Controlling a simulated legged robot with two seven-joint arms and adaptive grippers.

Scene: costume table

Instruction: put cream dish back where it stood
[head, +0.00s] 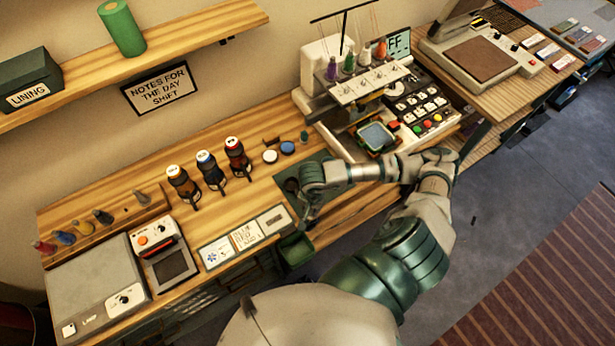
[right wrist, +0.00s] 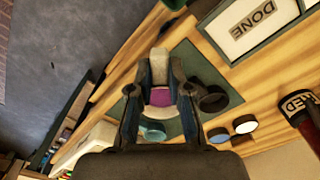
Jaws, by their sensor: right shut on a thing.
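A round pale cream dish (head: 270,156) with a dark side stands on the wooden table beside a blue one (head: 287,147). Both also show in the right wrist view, the cream dish (right wrist: 245,123) to the right of the blue one (right wrist: 218,134). My right gripper (head: 308,203) is low over the dark green mat, in front of them. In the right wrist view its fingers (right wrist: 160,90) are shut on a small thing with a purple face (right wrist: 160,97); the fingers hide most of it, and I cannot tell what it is. My left gripper is not in view.
A dark round thing (right wrist: 210,98) lies close beside the fingers on the green mat (right wrist: 190,62). Several capped bottles (head: 207,170) stand left of the dishes. The sewing machine (head: 322,65) stands to the right. A green bin (head: 295,249) is at the front edge.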

